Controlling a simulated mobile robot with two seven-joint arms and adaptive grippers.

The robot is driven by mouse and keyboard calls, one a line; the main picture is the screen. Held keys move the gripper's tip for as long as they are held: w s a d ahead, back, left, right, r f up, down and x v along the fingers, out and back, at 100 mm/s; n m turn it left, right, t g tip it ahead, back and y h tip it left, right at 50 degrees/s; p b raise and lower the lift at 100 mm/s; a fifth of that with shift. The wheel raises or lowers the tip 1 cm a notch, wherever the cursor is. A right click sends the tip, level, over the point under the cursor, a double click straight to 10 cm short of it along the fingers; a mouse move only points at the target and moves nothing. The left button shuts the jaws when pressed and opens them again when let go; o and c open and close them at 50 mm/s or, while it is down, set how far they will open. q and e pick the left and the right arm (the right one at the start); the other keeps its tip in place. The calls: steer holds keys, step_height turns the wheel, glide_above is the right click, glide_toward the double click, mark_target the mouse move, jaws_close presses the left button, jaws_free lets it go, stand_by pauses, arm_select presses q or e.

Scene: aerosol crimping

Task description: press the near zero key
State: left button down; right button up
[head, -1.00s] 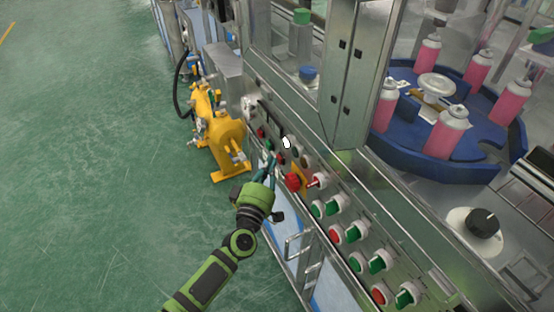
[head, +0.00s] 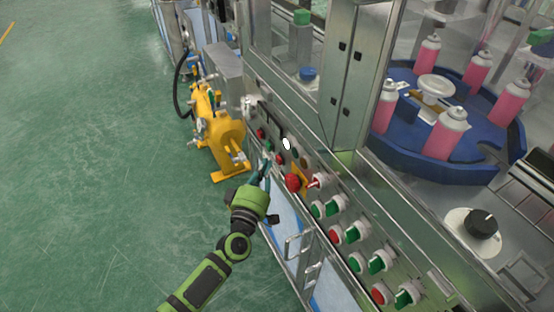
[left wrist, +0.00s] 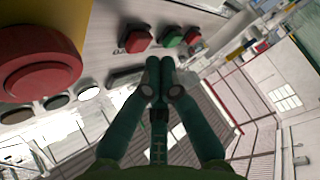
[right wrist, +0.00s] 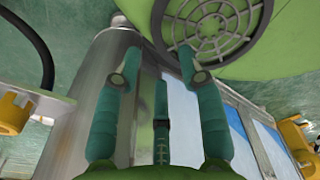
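The control panel (head: 345,205) runs along the front of the machine. No key carries a readable zero label, so I cannot tell which is the near zero key. A red key (left wrist: 135,40), a green key (left wrist: 172,37) and another red key (left wrist: 193,38) sit in a row in the left wrist view. A white oval button (head: 286,144) shows beside the row in the head view. My left gripper (head: 265,170) is shut and empty, close in front of the panel, apparently not touching it. My right gripper (right wrist: 160,62) is open and empty, outside the head view.
A red mushroom button (head: 292,183) on a yellow plate projects beside my left gripper. Several red and green knobs continue toward the lower right. A yellow unit (head: 222,140) stands at the machine's left. Pink cans (head: 446,133) stand on a blue turntable. Green floor is free on the left.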

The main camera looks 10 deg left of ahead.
arm_select(q)
steer(key=s+a, duration=0.1)
steer(key=a, duration=0.1)
steer(key=s+a, duration=0.1)
steer(key=a, duration=0.1)
steer(key=shift+s+p, duration=0.35)
steer(key=shift+s, duration=0.05)
stand_by(0.6)
steer(key=s+a+f+m+g+p, duration=0.1)
steer(key=s+f+m+g, duration=0.3)
steer(key=f, duration=0.5)
steer(key=s+a+f+m+g+y+p, duration=0.1)
steer(key=s+a+f+g+p, duration=0.1)
steer(key=s+f, duration=0.65)
steer(key=s+a+f+m+g+p, duration=0.1)
steer(key=s+f+m+g, duration=0.2)
steer(key=f, duration=0.8)
steer(key=s+a+f+m+g+y, duration=0.1)
steer(key=s+f+g, duration=0.2)
steer(key=s, duration=0.7)
steer(key=s+a+f+m+g+y+p, duration=0.1)
steer(key=s+a+f+m+g, duration=0.1)
steer(key=s, duration=0.9)
steer(key=s+a+f+m+g+p, duration=0.1)
steer(key=s+f+g, duration=0.3)
steer(key=s, duration=0.7)
step_height(320, 180, down, 3)
steer(key=shift+a+r+y, duration=0.15)
steer(key=shift+a+y, duration=0.25)
steer(key=shift+a, duration=0.25)
